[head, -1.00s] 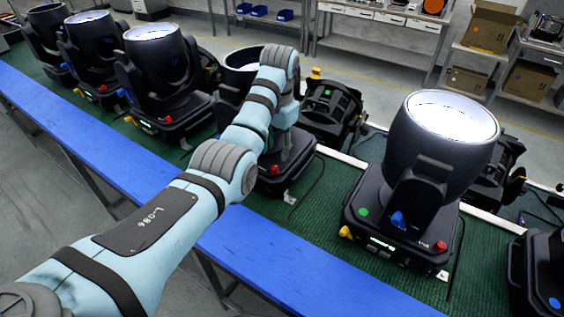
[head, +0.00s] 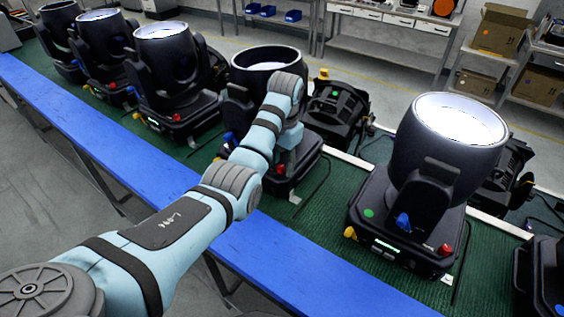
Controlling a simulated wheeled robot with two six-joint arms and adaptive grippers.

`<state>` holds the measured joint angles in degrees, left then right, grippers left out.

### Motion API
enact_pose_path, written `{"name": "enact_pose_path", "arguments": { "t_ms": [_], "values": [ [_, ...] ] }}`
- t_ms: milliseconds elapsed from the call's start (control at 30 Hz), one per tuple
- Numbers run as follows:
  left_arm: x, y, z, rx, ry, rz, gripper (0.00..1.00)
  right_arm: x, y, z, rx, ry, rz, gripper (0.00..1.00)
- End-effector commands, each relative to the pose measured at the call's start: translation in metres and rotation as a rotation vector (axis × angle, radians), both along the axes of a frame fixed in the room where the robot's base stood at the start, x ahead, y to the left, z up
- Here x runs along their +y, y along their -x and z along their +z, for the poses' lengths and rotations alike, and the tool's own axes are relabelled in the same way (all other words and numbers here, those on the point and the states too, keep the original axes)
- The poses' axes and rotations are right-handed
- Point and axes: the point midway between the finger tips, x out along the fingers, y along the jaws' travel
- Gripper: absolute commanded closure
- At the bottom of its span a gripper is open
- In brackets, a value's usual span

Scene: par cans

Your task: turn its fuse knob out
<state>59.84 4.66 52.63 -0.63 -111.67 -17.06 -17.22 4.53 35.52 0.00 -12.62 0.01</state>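The moving-head light with the dark, unlit opening (head: 268,56) stands on the green bench behind my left arm. A blue knob (head: 230,141) shows at the left of its base and a red knob (head: 279,169) at the front. I cannot tell which knob is the fuse knob. My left gripper (head: 284,160) points down close to the base, near the red knob. Its fingers are mostly hidden or too dark, so I cannot tell contact or opening. My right gripper is not in view.
Lit lights stand left (head: 163,32) and right (head: 460,120) on the same green surface (head: 330,215). An open dark fixture (head: 338,108) lies behind. The blue front edge (head: 275,265) is clear. Shelves with cardboard boxes (head: 497,28) stand at the back right.

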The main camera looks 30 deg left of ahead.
Motion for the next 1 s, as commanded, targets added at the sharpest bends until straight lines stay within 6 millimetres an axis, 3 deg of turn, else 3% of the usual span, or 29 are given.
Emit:
{"name": "enact_pose_path", "arguments": {
  "t_ms": [67, 300, 667, 1000],
  "values": [
    [0.0, 0.0, 0.0, 0.0, 0.0, 0.0, 0.66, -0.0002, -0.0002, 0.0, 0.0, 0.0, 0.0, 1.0],
    [0.0001, -0.0001, 0.0002, 0.0, 0.0, 0.0, 1.0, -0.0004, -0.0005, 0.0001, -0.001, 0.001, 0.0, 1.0],
    [0.0001, -0.0002, 0.0004, -0.001, -0.001, -0.043, 1.0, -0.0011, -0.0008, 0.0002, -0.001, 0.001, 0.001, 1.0],
    [0.0003, 0.0, 0.0003, -0.001, -0.002, -0.245, 1.0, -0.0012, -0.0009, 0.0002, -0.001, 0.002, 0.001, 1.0]
  ]
}}
